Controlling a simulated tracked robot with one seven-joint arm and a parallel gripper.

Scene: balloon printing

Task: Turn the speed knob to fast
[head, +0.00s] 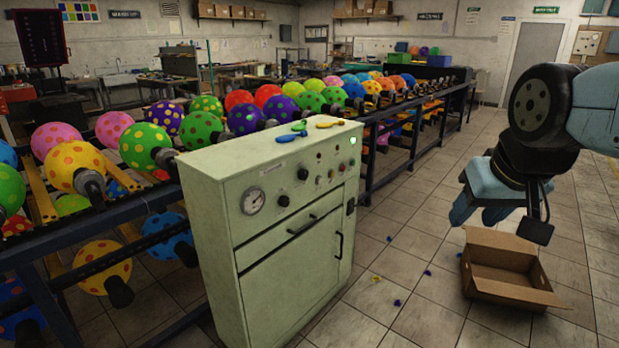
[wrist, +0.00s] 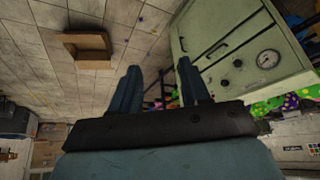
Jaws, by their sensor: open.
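The pale green control cabinet (head: 290,265) stands in the middle of the head view, its panel facing me. The panel has a round dial gauge (head: 253,201), a lower black knob (head: 283,201) and an upper black knob (head: 302,174). Labels are too small to read, so I cannot tell which is the speed knob or its setting. In the wrist view the cabinet is tilted at upper right, with the gauge (wrist: 267,59) and dark knobs (wrist: 231,74) showing. My gripper (head: 480,213) is open and empty, in the air right of the cabinet and well apart from it.
An open cardboard box (head: 510,275) sits on the floor below my gripper. Deflated balloons (head: 300,129) lie on the cabinet top. Racks of dotted balloons (head: 245,119) run behind and left of it. The tiled floor between cabinet and box is mostly clear, with small scraps.

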